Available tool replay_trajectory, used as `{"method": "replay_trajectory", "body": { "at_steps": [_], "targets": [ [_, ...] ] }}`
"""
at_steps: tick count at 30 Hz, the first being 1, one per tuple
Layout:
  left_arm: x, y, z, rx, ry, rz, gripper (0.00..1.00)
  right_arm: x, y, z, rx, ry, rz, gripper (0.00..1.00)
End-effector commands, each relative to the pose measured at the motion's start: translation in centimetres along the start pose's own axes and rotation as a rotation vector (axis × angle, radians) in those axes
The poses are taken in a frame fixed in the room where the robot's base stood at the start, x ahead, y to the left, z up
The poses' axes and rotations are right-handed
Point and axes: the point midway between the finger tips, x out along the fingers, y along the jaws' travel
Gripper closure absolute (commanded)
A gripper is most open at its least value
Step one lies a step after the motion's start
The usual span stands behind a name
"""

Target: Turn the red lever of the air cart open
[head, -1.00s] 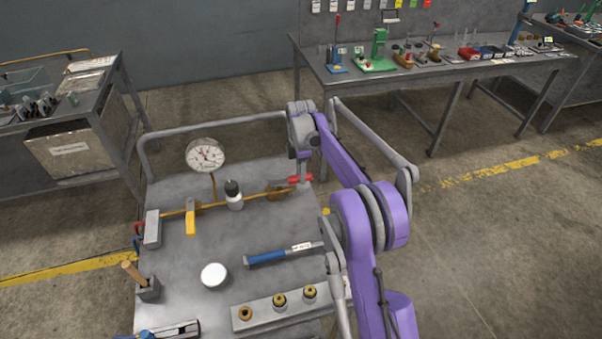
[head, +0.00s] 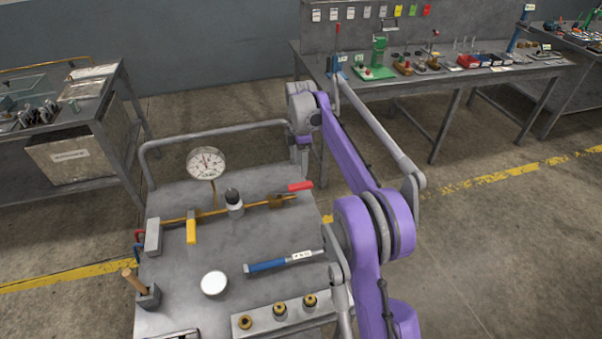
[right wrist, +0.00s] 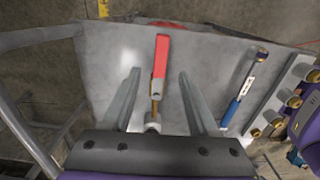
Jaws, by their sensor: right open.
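The air cart (head: 240,255) stands in front of me with a brass pipe (head: 175,220) along its top. The red lever (head: 300,186) sits at the pipe's right end and points roughly along the pipe's line. It also shows in the right wrist view (right wrist: 160,56). My right gripper (right wrist: 158,77) is open and empty. In the right wrist view its two fingers are spread on either side of the lever's line, with visible gaps. My left gripper is not in view.
A yellow lever (head: 191,231), a gauge (head: 206,163), a blue-handled tool (head: 268,266), a white round lid (head: 214,284) and a block with brass fittings (head: 262,323) share the cart top. A rail (head: 215,133) borders its far side. A workbench (head: 450,72) stands behind at right.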

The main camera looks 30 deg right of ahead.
Motion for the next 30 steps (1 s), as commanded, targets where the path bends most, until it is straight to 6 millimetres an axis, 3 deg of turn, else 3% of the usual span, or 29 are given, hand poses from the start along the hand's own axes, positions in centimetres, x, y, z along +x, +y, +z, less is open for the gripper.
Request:
{"method": "replay_trajectory", "body": {
  "at_steps": [6,24,30],
  "targets": [
    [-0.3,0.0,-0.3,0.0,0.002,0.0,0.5,-2.5,0.0,0.0,0.0,0.0,0.0,0.4],
    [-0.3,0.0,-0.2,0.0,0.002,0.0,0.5,-2.8,-0.1,-0.1,0.003,0.0,0.001,0.4],
    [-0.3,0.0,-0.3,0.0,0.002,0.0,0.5,-4.2,-2.1,-1.7,0.1,0.001,0.036,0.4]
  ]
}}
